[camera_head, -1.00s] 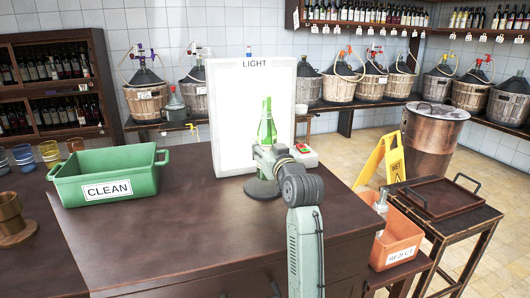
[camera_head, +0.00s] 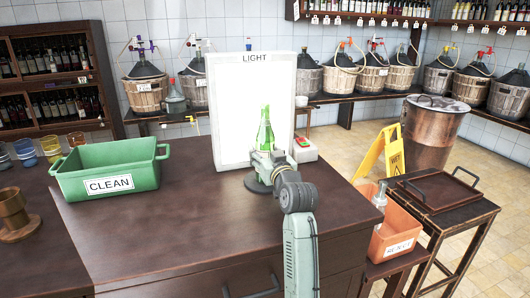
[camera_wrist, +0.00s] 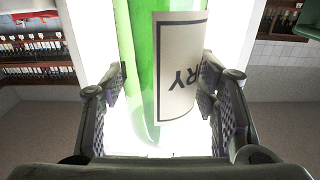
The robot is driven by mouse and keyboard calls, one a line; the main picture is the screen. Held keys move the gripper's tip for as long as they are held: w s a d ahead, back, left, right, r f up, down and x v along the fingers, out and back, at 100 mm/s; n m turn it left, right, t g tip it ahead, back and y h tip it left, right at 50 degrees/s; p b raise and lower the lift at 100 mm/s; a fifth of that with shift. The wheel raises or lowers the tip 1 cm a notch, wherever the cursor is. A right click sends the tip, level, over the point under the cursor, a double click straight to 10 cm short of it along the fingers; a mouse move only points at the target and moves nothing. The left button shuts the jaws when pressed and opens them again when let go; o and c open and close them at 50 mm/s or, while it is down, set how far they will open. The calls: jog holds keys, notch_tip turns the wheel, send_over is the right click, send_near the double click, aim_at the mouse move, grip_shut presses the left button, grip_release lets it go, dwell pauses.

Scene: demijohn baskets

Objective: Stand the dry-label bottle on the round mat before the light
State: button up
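The green bottle (camera_head: 265,130) is roughly upright before the bright panel marked LIGHT (camera_head: 229,115). In the wrist view it carries a cream label (camera_wrist: 180,68) whose visible letters end in "RY". My gripper (camera_head: 263,160) is shut on the bottle, with a finger on each side of its lower part (camera_wrist: 142,70). The round dark mat (camera_head: 256,187) lies on the counter under my gripper, partly covered by it. The bottle's base is hidden in the head view, so I cannot tell whether it touches the mat.
A green CLEAN bin (camera_head: 115,171) stands at the left of the counter (camera_head: 170,230). An orange crate (camera_head: 397,232) holding a clear bottle stands at the right, below the counter. A small box with red and green buttons (camera_head: 303,150) is beside the panel. The counter's middle is clear.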

jog(key=shift+o, duration=1)
jog(key=shift+r, duration=0.35)
jog(key=b+v, duration=0.3)
jog(key=v, duration=0.9)
jog(key=shift+f, duration=0.1)
